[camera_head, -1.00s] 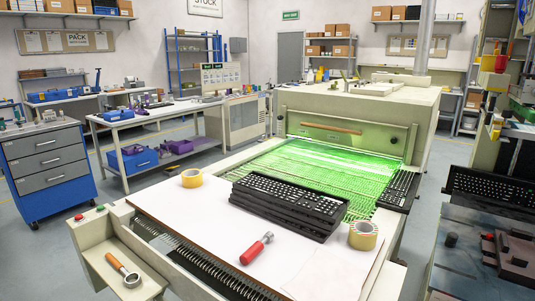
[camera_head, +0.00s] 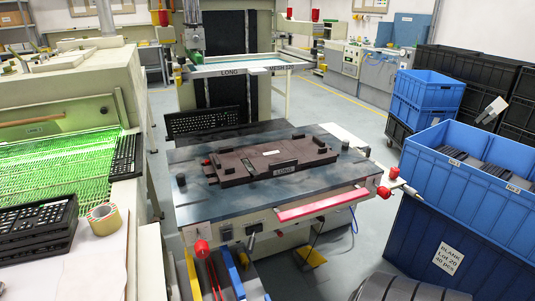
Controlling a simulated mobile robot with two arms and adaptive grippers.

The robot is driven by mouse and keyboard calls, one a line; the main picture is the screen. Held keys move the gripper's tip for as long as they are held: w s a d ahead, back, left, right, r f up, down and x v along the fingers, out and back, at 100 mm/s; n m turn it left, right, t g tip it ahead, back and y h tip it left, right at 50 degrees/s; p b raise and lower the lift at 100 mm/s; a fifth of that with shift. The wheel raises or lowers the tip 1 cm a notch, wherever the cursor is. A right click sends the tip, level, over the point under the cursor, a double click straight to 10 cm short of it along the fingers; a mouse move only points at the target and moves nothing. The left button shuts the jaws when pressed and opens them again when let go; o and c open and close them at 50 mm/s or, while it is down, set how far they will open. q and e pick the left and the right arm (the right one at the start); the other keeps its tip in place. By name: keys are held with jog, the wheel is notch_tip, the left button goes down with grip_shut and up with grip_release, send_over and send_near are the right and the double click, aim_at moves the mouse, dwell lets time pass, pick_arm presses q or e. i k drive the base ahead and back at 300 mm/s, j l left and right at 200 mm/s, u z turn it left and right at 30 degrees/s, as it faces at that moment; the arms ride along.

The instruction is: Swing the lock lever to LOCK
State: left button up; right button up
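The printing press table (camera_head: 225,203) stands in the middle, with a dark brown fixture marked LONG (camera_head: 285,168) on its top. A lever-like part with a red knob (camera_head: 384,192) and pale rod sticks out at the table's right edge. Another red knob (camera_head: 201,247) is at the front left below the tabletop, and a small dark-and-silver handle (camera_head: 251,239) is beside it. I cannot tell which one is the lock lever, and no LOCK marking is readable.
A screen frame marked LONG (camera_head: 230,71) stands raised behind the table. Blue crates (camera_head: 440,225) crowd the right side.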

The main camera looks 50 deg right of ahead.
aim_at(252, 242)
jog(key=z, duration=1.5)
jog(key=i+l, duration=0.1)
jog(key=l, duration=0.2)
jog(key=u, duration=0.05)
